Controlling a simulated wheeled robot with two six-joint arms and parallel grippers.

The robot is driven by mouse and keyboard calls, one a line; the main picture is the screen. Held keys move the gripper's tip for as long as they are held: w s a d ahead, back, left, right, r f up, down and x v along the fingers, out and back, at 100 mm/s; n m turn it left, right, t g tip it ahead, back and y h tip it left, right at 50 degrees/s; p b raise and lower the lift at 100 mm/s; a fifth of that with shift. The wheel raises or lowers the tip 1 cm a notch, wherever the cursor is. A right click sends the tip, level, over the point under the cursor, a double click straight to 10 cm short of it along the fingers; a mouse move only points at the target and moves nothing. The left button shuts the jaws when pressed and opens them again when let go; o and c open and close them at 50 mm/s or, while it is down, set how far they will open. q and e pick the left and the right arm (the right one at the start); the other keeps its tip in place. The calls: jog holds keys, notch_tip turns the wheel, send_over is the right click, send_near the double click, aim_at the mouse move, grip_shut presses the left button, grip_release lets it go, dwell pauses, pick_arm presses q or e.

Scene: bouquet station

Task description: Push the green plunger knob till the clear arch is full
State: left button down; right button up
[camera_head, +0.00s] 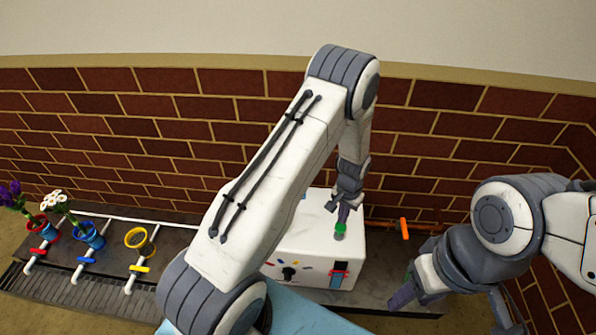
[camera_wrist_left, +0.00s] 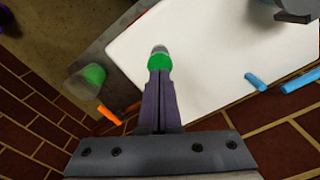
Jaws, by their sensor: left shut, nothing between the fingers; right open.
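The white box (camera_head: 310,245) stands on the bench by the brick wall, and its pale top (camera_wrist_left: 215,50) fills much of the left wrist view. The green plunger knob (camera_head: 340,228) is on the box's top at the right. My left gripper (camera_head: 344,211) is shut and empty, pointing down with its fingertips at the knob. In the left wrist view the green knob (camera_wrist_left: 159,62) shows right at the tips; I cannot tell whether they press on it. My right gripper (camera_head: 405,293) is open, right of the box. I cannot make out the clear arch.
The box front has a black dial (camera_head: 289,273) and coloured marks. An orange handle (camera_head: 404,228) stands right of the box. A green-and-clear item (camera_wrist_left: 92,75) sits beside it.

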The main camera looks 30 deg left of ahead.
pick_arm(q)
jog(key=shift+r, duration=0.1)
dwell(0.4)
notch_tip(320, 180, up, 9)
jog(key=p, duration=0.7)
